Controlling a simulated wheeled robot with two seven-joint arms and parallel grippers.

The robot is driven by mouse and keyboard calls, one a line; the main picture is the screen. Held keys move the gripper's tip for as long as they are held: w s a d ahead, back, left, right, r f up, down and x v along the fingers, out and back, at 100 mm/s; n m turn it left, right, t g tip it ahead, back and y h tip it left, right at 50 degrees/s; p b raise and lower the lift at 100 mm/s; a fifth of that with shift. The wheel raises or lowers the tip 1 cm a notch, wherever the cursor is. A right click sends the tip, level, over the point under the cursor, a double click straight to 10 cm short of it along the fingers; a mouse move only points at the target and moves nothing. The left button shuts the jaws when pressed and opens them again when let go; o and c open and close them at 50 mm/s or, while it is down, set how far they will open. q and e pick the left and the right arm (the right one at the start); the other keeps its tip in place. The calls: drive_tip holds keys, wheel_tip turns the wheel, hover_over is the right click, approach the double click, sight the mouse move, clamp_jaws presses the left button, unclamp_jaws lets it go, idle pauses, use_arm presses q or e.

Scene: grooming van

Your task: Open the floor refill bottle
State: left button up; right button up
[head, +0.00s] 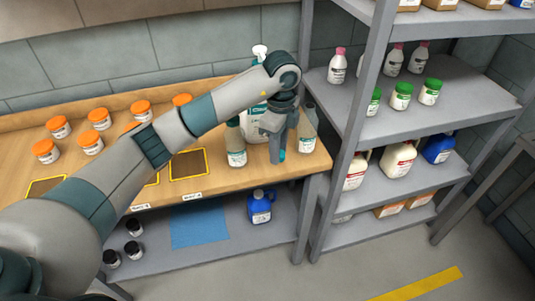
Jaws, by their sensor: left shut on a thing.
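My left gripper (278,155) is low over the right end of the wooden bench, among the bottles. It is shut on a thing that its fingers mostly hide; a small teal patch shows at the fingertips. A tall teal bottle with a white top (259,53) stands behind the wrist, partly covered. A bottle with a white label (236,150) stands just left of the gripper and a pale grey one (307,140) just right. I cannot tell which is the floor refill bottle, or whether any cap is off. My right gripper is out of view.
Several orange-capped jars (60,127) stand on the left of the wooden bench (215,185). A blue jug (260,207) and a blue mat (200,227) are on the shelf below. A grey rack (345,150) with bottles and jugs stands close on the right.

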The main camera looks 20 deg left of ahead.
sight(268, 166)
use_arm(q)
drive_tip(key=a, duration=0.1)
drive_tip(key=w+a+f, duration=0.1)
drive_tip(key=a+f+p, duration=0.1)
drive_tip(key=shift+w+a+f, duration=0.25)
drive_tip(key=shift+w+a, duration=0.1)
drive_tip(key=shift+a, duration=0.05)
drive_tip(key=shift+f+p, duration=0.9)
drive_tip(key=shift+f, duration=1.1)
drive_tip(key=shift+f, duration=0.2)
drive_tip(key=o, duration=1.1)
